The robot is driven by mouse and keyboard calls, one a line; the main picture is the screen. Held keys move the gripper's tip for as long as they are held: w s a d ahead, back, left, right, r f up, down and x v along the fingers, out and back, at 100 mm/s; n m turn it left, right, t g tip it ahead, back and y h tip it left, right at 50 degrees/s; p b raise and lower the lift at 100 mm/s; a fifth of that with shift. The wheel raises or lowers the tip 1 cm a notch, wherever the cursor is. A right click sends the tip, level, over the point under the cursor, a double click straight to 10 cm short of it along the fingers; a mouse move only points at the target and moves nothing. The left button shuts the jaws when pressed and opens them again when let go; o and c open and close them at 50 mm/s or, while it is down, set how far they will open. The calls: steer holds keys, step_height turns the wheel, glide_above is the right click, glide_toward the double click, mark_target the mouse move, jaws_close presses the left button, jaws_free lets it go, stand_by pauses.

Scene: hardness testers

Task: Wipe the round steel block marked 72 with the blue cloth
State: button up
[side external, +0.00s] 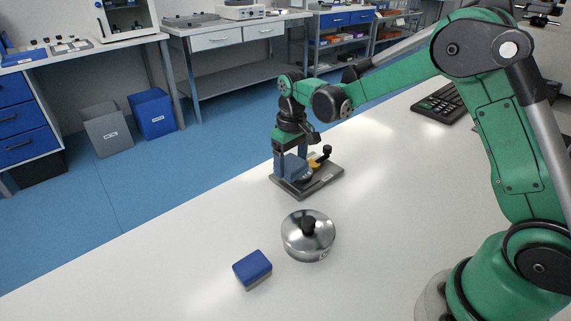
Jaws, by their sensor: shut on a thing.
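A round steel block (308,243) with a black knob on top sits on the white bench, near the middle. A small mark shows on its side, too small to read. A blue-topped piece (252,267) with a greyish lower side lies to its front left, apart from it. I cannot tell whether it is cloth. My gripper (293,170) points down behind the steel block, over a dark flat plate (310,187). It is shut on a blue-grey piece low over the plate. The grip is small in view, and whether that piece touches the plate is unclear.
A yellow-orange part (315,165) and a black-knobbed lever (326,152) stand on the plate beside my gripper. A black keyboard (440,102) lies at the back right. The bench's left edge runs diagonally past the plate. The bench front is clear.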

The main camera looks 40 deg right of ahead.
steer(key=shift+r, duration=3.8)
steer(key=shift+d, duration=0.1)
